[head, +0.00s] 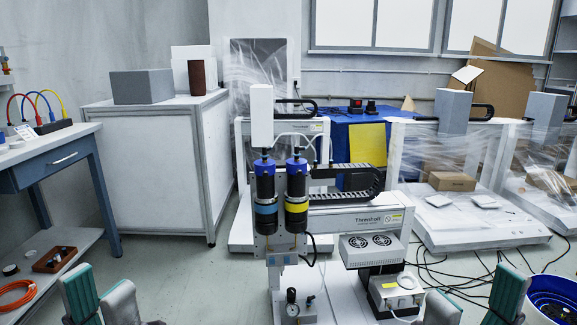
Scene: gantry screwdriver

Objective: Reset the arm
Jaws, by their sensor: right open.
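The gantry screwdriver machine stands in the middle of the head view. Its two dark cylindrical screwdriver units, one with a blue band (265,208) and one with a yellow band (296,207), hang upright side by side on the gantry arm (355,218). My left gripper (102,303) is at the bottom left edge, its two grey-and-teal fingers close together and partly cut off, so its opening is unclear. My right gripper (474,300) is at the bottom right with its fingers apart and nothing seen between them.
A blue workbench (55,155) with cables is on the left, and a white cabinet (155,170) stands behind it. Plastic-wrapped machines (470,229) stand at the right. Black cables (455,272) lie on the floor near a blue-rimmed bin (555,288). Floor is open left of the machine.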

